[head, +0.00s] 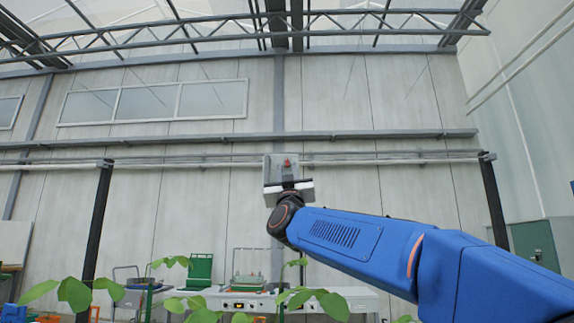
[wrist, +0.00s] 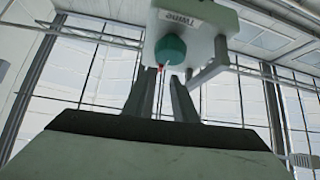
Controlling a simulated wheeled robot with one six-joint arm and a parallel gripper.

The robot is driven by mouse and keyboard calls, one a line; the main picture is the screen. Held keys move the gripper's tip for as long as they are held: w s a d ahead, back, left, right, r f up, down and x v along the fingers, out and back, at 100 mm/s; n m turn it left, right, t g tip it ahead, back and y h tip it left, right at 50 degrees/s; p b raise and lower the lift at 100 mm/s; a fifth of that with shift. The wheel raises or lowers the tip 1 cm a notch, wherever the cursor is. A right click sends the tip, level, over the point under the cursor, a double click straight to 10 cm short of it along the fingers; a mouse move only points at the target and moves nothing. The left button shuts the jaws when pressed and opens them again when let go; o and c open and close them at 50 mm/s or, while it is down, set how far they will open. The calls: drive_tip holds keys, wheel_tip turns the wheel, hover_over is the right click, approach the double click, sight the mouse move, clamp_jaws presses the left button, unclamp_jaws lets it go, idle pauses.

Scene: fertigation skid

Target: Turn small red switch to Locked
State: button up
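A small grey box (head: 273,166) with a small red part (head: 287,162) on its face is at mid-height in the head view, just beyond my gripper (head: 290,183).
Green leaves (head: 75,293) fill the lower left foreground. Dark posts (head: 97,225) stand at both sides. The space around the box looks clear.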

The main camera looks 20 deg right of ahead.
sight(287, 161)
drive_tip(key=shift+x, duration=2.4)
drive_tip(key=shift+c, duration=0.5)
clamp_jaws()
